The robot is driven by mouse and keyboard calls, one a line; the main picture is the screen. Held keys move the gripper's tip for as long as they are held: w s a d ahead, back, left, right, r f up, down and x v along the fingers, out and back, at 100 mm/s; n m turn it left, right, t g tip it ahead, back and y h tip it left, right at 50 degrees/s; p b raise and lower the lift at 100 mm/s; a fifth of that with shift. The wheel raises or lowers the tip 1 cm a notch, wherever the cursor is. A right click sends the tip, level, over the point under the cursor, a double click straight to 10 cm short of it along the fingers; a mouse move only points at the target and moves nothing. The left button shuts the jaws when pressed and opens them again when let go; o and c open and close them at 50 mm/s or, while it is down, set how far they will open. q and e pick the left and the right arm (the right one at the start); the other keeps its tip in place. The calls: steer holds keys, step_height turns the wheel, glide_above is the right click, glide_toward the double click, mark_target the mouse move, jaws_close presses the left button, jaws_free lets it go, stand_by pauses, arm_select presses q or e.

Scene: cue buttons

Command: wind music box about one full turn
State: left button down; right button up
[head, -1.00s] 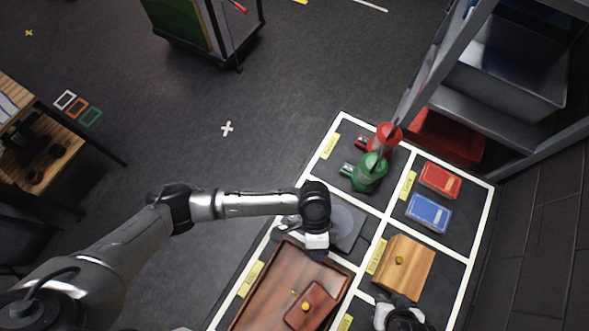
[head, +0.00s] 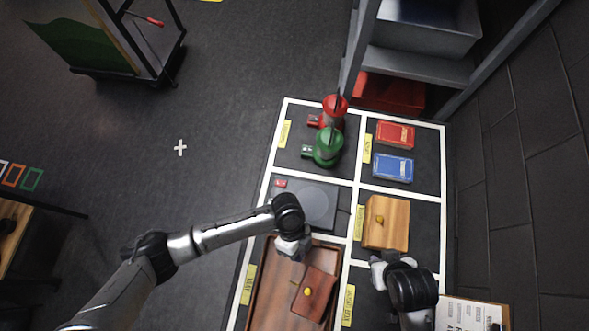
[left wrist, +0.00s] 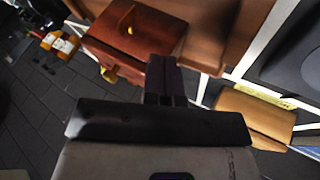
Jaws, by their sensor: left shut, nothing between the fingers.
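Two small wooden boxes with yellow knobs show; I cannot tell for sure which is the music box. A reddish-brown box (head: 316,292) sits in the brown tray (head: 262,312), its knob (head: 308,292) facing up. It also shows in the left wrist view (left wrist: 150,38). A light wooden box (head: 397,232) with a knob (head: 379,218) stands on the table to the upper right. My left gripper (head: 294,252) is shut and empty, over the tray's far edge, apart from both boxes; its fingers show in the left wrist view (left wrist: 166,82). My right gripper (head: 380,272) is just below the light box, its jaws unclear.
A dark grey device with a round plate (head: 315,204) lies beyond the tray. Green (head: 328,147) and red (head: 334,112) bottle-like objects stand further back. Red (head: 395,135) and blue (head: 393,168) cases lie at the right. A shelf rack (head: 420,65) stands behind the table.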

mark_target(294, 284)
arm_select(q)
steer(key=x, duration=0.3)
steer(key=shift+s+f, duration=0.1)
steer(key=s, duration=0.1)
steer(key=s+a+p, duration=0.1)
steer(key=shift+s, duration=0.35)
steer(key=shift+s+a+f, duration=0.15)
steer(key=shift+s+a, duration=0.05)
steer(key=shift+s, duration=0.25)
